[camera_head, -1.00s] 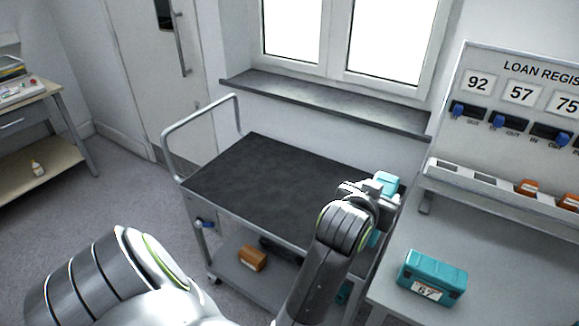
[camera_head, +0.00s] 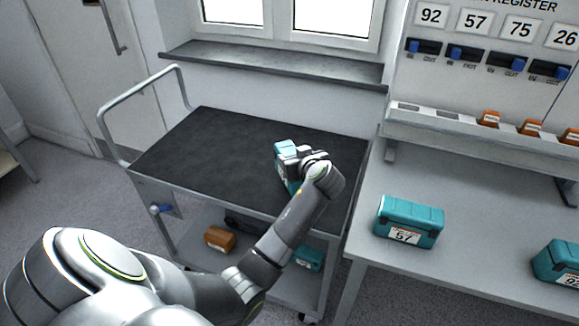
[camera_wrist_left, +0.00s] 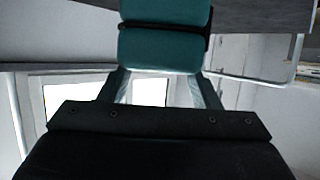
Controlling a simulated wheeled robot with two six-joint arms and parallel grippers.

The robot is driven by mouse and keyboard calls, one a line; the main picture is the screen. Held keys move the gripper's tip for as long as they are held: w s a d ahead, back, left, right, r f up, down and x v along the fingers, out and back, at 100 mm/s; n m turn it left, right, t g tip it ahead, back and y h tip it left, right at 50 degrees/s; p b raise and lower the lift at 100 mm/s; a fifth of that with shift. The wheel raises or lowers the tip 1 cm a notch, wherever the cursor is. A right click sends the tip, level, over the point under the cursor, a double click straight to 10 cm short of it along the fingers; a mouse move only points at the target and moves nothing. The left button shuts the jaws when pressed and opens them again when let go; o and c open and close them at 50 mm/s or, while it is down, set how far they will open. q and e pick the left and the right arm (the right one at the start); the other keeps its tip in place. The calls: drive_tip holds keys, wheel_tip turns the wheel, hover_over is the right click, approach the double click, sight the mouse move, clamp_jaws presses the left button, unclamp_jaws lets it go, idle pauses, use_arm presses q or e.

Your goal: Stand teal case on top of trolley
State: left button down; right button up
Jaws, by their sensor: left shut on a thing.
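The teal case (camera_head: 284,149) is in my left gripper (camera_head: 287,164), over the right part of the trolley's dark top (camera_head: 215,150). In the left wrist view the teal case (camera_wrist_left: 165,50) sits between the two fingers of my left gripper (camera_wrist_left: 160,88), with a dark strap across it. The gripper and wrist hide part of the case in the head view. I cannot tell whether its base touches the trolley top. The rest of the trolley top is bare. My right gripper is not in view.
A teal case marked 57 (camera_head: 408,222) and another teal case (camera_head: 558,262) stand on the grey bench (camera_head: 455,275) at the right. An orange-brown box (camera_head: 220,239) and a teal case (camera_head: 308,258) are on the trolley's lower shelf. The trolley's handle (camera_head: 140,90) rises at the left.

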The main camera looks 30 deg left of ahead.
use_arm(q)
drive_tip(key=shift+f, duration=2.05)
drive_tip(key=shift+c, duration=2.2)
unclamp_jaws()
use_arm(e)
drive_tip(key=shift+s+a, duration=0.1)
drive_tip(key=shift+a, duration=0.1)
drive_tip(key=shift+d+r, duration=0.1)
